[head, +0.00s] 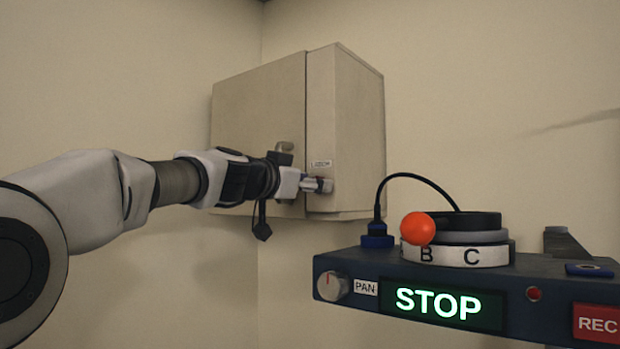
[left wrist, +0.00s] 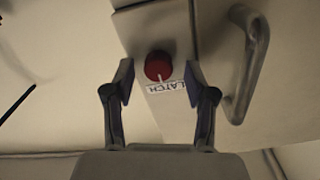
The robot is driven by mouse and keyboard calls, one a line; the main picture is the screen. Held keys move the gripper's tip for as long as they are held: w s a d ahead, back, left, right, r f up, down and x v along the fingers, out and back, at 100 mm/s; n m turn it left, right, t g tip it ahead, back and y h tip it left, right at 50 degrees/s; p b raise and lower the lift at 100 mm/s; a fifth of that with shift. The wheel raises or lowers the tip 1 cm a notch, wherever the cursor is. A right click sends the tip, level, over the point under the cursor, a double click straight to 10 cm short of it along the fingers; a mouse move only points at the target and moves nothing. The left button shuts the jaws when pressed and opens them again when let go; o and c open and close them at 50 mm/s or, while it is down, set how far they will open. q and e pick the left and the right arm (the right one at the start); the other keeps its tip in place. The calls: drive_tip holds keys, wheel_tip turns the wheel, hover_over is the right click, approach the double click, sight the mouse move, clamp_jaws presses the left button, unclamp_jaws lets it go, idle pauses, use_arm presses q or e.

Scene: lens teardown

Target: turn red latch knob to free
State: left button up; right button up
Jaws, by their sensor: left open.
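The red latch knob (left wrist: 158,66) is a round knob with a white pointer line, beside a LATCH label (left wrist: 166,87) in the left wrist view. It sits on the narrow side strip of the beige wall cabinet (head: 347,110). My left gripper (left wrist: 158,85) is open, with its two fingers on either side of the knob and apart from it in the picture. I cannot tell how far the fingertips are from the cabinet face. In the head view my left gripper (head: 325,185) is in front of the strip just below the label, largely hiding the knob. My right gripper is not in view.
A cabinet handle (left wrist: 247,65) stands to the right of the fingers in the left wrist view. At lower right in the head view is a dark console (head: 345,262) with an orange ball (head: 418,228), a lettered dial (head: 485,256), a PAN knob (head: 334,286) and a STOP display (head: 440,304).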

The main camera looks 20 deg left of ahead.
use_arm(q)
drive_tip(key=shift+s+a, duration=0.1)
drive_tip(key=shift+s, duration=0.1)
drive_tip(key=c, duration=0.4)
clamp_jaws()
drive_tip(key=shift+n, duration=0.3)
drive_tip(key=n+b, duration=0.1)
drive_tip(key=n, duration=1.6)
drive_tip(key=shift+w, duration=0.1)
drive_tip(key=shift+n, duration=0.3)
